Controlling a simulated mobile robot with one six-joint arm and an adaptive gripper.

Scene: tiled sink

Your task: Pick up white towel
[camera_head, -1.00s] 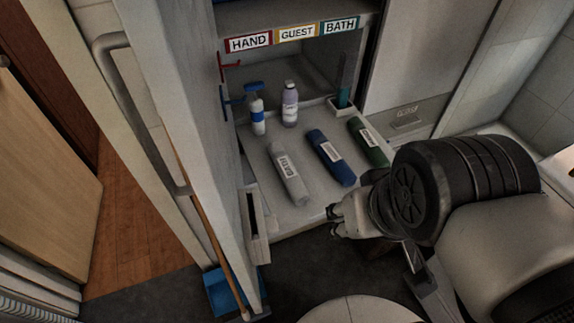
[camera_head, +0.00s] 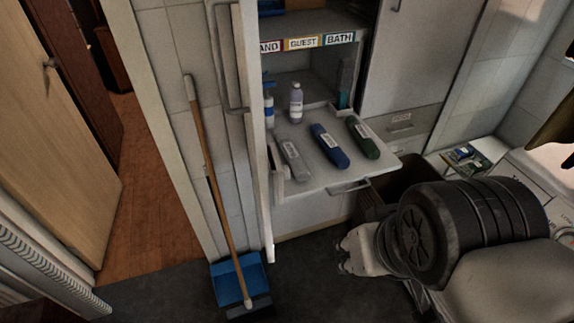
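The white towel (camera_head: 293,160) is a rolled, greyish-white bundle with a paper label. It lies at the left of a row of three rolled towels on the pulled-out white shelf (camera_head: 325,181). The blue towel (camera_head: 329,146) is beside it, and the green towel (camera_head: 362,138) is at the right. My gripper (camera_head: 343,257) is below and right of the white towel in the picture, in front of the shelf and clear of the towels. Its fingers are small and seen from behind the arm, so I cannot tell their opening. No held object shows.
A bottle (camera_head: 296,103) and a spray bottle (camera_head: 268,108) stand behind the towels. The open cabinet door (camera_head: 255,130) borders the shelf at left. A broom (camera_head: 213,170) and blue dustpan (camera_head: 238,280) stand left. A dark bin (camera_head: 405,185) is below right. Dark floor lies clear in front.

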